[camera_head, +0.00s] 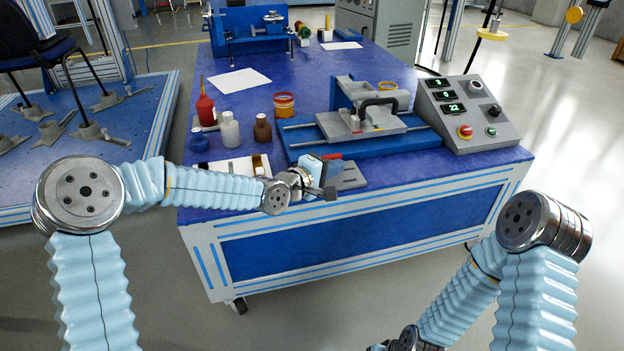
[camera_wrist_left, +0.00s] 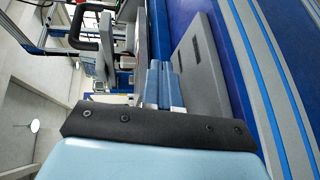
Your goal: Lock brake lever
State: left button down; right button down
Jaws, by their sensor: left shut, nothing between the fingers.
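A black curved handle (camera_head: 378,103) stands on the grey metal fixture (camera_head: 340,125) on the blue table. The handle also shows at the upper left of the left wrist view (camera_wrist_left: 82,42). I cannot tell for sure which part is the brake lever. My left gripper (camera_head: 328,190) is over the table's front edge, in front of and apart from the handle. Its blue fingers show close together and empty in the left wrist view (camera_wrist_left: 160,85). A grey plate (camera_head: 352,178) lies next to it, with a red piece (camera_head: 331,157) behind. My right gripper is out of view.
A control box (camera_head: 468,115) with displays and buttons stands right of the fixture. Red (camera_head: 205,108), white (camera_head: 229,130) and brown (camera_head: 262,128) bottles stand to the left. A blue vise-like device (camera_head: 248,30) is at the back. The table's front right corner is clear.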

pick_arm(q)
jog(key=shift+w+d, duration=0.2)
jog(key=shift+w, duration=0.55)
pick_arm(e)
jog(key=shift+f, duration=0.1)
